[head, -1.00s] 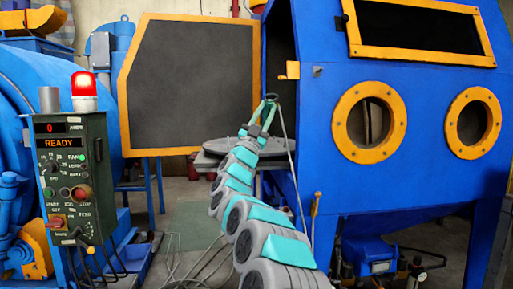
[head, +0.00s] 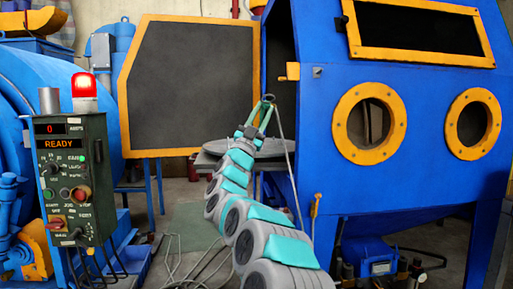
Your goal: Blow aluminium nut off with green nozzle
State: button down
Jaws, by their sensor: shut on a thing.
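My gripper (head: 267,101) is at the far end of my grey and teal arm, in front of the open doorway of the blue blast cabinet (head: 335,215). Its fingers point up and are shut on a small nozzle at their tips. A thin grey hose (head: 288,150) hangs from there down the right side of my arm. The nozzle's own colour is too small to tell. I cannot make out an aluminium nut.
The cabinet door (head: 190,85), dark with a yellow frame, stands open at the left. A control box (head: 74,180) with a lit red lamp (head: 84,88) and a READY display stands at the left. Cables (head: 185,262) lie on the floor (head: 190,222) left of my arm.

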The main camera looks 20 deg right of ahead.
jog(key=shift+d, duration=0.1)
jog(key=shift+w+d, duration=0.35)
jog(key=shift+d, duration=0.3)
jog(key=shift+w, duration=0.15)
dwell(0.3)
jog(key=shift+w+a+p, duration=0.45)
jog(key=shift+w+p, duration=0.2)
jog(key=shift+p, duration=0.05)
jog(key=shift+s+d, duration=0.15)
jog(key=shift+s+d+b, duration=0.3)
jog(key=shift+s+b, duration=0.25)
jog(key=shift+s, duration=0.05)
